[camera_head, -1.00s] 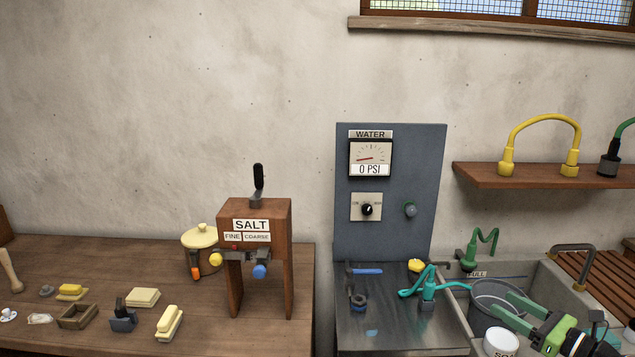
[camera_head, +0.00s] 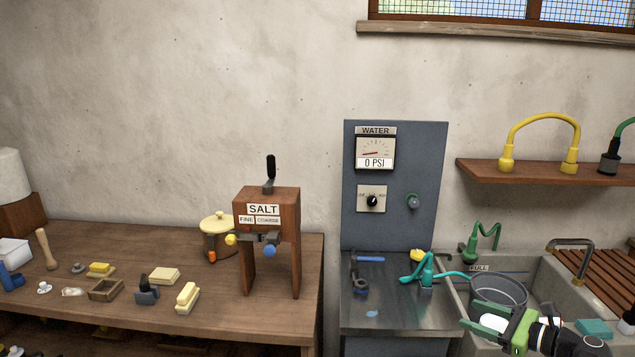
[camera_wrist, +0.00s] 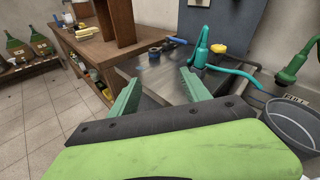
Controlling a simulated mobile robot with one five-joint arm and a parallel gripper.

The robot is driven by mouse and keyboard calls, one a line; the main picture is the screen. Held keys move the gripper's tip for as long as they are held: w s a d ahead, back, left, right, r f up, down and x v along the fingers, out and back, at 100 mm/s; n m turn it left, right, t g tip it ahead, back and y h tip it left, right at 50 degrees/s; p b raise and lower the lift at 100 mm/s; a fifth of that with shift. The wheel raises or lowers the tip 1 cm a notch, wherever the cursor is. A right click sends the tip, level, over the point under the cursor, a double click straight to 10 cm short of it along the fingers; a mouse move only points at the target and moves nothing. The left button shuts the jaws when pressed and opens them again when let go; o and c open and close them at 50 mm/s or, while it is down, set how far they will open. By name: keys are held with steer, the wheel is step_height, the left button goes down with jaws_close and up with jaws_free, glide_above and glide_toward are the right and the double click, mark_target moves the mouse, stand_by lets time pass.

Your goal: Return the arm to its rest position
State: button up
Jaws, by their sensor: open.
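My gripper (camera_head: 482,334) is at the lower right in the head view, in front of the grey bucket (camera_head: 499,284) in the sink. In the wrist view my gripper (camera_wrist: 158,84) has its two green fingers spread apart with nothing between them. They point toward the metal worktop (camera_wrist: 157,78). A white item (camera_head: 493,323) shows beside the fingers in the head view; they partly hide it, and I cannot tell whether they touch it.
A teal pump with a hose (camera_head: 426,275) and a blue-handled tool (camera_head: 369,259) lie on the metal worktop. The wooden table (camera_head: 215,317) at left bears a salt dispenser (camera_head: 291,212) and several small items. The sink (camera_head: 560,275) has a tap. Tiled floor (camera_wrist: 40,120) is open at left.

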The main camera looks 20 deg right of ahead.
steer(key=w+a+f+n+g+y, duration=0.1)
steer(key=w+a+f+n+g, duration=0.4)
steer(key=a, duration=0.5)
steer(key=w+a+f+n+g, duration=0.3)
steer(key=w+a+f+n, duration=0.3)
steer(key=a, duration=0.3)
steer(key=a+f+n+g+h, duration=0.3)
steer(key=a+f+n, duration=0.1)
steer(key=a+n, duration=0.6)
steer(key=a+f+n+g+h, duration=0.35)
steer(key=a+n, duration=0.45)
steer(key=a, duration=0.5)
step_height(320, 180, down, 10)
steer(key=b, duration=1)
step_height(320, 180, up, 17)
steer(key=p, duration=1.7)
steer(key=shift+w+d, duration=0.35)
steer(key=shift+w, duration=0.1)
